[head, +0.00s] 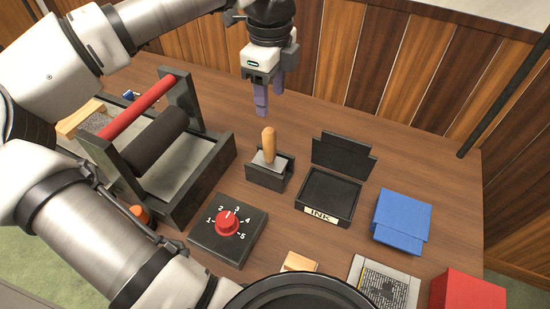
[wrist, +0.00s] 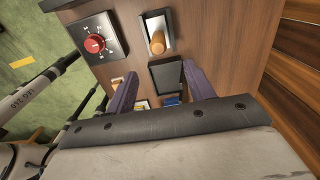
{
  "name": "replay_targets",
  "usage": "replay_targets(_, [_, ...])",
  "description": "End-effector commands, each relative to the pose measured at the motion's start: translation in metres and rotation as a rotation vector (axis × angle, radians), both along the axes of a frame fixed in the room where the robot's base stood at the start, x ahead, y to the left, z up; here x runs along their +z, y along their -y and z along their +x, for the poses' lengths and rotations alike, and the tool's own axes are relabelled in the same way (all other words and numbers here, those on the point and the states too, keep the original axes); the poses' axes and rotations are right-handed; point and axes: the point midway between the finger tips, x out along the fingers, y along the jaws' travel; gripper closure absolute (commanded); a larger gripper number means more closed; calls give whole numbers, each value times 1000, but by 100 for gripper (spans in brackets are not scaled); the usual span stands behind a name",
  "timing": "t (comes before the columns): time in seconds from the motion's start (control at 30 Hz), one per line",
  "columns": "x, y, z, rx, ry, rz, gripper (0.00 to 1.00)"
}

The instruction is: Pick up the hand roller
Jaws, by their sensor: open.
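The hand roller (head: 268,141) has an upright wooden handle and a grey lower part seated in a small black holder (head: 264,178) on the table. Its handle (wrist: 157,43) shows end-on near the top of the wrist view, beyond my fingertips. The roller's lowest part is hidden in the holder. My gripper (head: 269,98), with purple fingers, hangs above and slightly behind the handle, apart from it. In the wrist view my gripper (wrist: 160,82) is open, with nothing between the fingers.
A black press with a red bar (head: 140,106) and dark cylinder stands left of the holder. A dial box (head: 228,228) is in front. An open ink box (head: 328,196) and a blue box (head: 401,220) stand to the right. A slatted wooden wall (head: 380,60) rises behind.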

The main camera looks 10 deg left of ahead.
Motion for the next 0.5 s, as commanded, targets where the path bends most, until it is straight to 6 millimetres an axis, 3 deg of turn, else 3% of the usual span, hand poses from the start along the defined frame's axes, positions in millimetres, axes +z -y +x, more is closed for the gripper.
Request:
replay_targets(0.17, [-22, -1, 0, 3, -3, 1, 47])
replay_targets(0.5, [-83, 0, 0, 0, -2, -1, 47])
